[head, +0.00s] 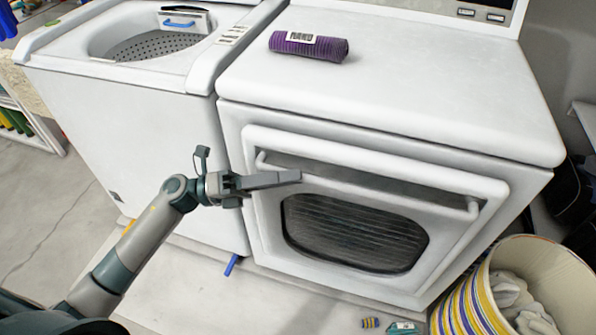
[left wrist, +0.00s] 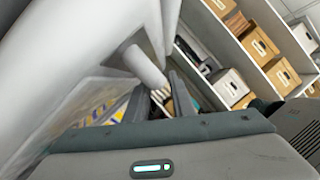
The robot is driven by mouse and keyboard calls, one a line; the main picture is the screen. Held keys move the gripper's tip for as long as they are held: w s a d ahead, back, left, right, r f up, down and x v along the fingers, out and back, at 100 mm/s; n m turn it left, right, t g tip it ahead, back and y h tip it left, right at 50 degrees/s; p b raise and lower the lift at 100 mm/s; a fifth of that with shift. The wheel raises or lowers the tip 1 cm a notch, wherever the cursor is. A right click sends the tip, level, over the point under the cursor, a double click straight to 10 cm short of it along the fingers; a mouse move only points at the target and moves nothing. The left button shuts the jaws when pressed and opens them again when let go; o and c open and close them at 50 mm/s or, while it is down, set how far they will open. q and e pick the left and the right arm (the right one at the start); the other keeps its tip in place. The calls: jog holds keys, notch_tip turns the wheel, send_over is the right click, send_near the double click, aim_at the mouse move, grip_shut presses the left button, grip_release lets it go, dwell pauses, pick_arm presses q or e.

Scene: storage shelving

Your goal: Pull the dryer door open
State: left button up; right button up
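The white dryer (head: 380,122) stands on the right in the head view. Its front door (head: 262,222) is shut, with a dark oval window (head: 355,235) and a long white bar handle (head: 400,196) across its upper part. My left gripper (head: 296,177) is at the left part of the handle. In the left wrist view its two fingers (left wrist: 160,93) are apart, and the white handle (left wrist: 143,64) reaches toward the gap between their tips. I cannot tell whether the fingers touch it. My right gripper is not in view.
A top-loading washer (head: 130,115) stands left of the dryer. A rolled purple towel (head: 308,46) lies on the dryer top. A striped basket with cloths (head: 470,300) stands on the floor at the lower right. Small items lie on the floor before the dryer. Shelves with boxes (left wrist: 262,45) show in the wrist view.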

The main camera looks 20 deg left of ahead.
pick_arm(q)
jog(key=shift+x, duration=1.25)
grip_shut()
jog(key=shift+s+p, duration=0.2)
jog(key=shift+p, duration=0.1)
